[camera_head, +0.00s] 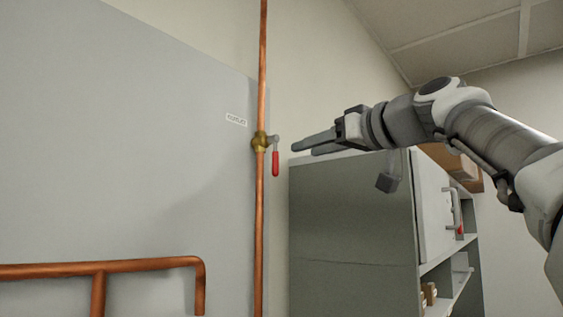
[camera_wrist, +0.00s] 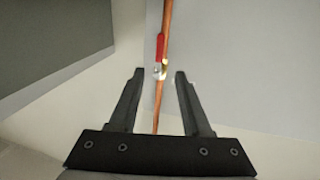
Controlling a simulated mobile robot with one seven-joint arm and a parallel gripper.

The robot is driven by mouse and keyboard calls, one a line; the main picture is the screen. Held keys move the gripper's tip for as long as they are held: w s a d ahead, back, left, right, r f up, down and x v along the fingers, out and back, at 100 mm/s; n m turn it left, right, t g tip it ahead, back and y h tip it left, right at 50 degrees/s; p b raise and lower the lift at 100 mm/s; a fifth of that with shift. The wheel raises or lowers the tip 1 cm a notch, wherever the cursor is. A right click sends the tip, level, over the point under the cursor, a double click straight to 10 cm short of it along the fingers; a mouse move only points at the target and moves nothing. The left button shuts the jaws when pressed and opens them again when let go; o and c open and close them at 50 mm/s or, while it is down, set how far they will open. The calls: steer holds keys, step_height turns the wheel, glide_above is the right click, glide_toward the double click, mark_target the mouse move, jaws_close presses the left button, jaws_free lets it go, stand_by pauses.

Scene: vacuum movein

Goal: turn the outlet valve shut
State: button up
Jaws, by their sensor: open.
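The outlet valve is a brass body (camera_head: 260,142) on a vertical copper pipe (camera_head: 262,60), with a red-sleeved lever (camera_head: 275,163) hanging down beside the pipe. A small label (camera_head: 236,119) is on the grey panel to its left; I cannot read it. My gripper (camera_head: 296,147) points left at the valve, a short way right of it, with its fingers apart. In the wrist view the red lever (camera_wrist: 160,46) and the brass body (camera_wrist: 164,69) show beyond and between the open fingertips (camera_wrist: 160,72). Nothing is between the fingers at close range, and no contact shows.
A grey cabinet (camera_head: 345,225) stands below my arm, with open shelves and boxes on its right. Another copper pipe (camera_head: 100,268) runs across the lower left, before the large grey panel (camera_head: 120,150). The space between fingertips and valve looks clear.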

mark_target(277, 158)
steer(key=shift+p+x, duration=2.95)
steer(key=shift+x, duration=2.85)
steer(key=shift+c, duration=0.2)
jaws_close()
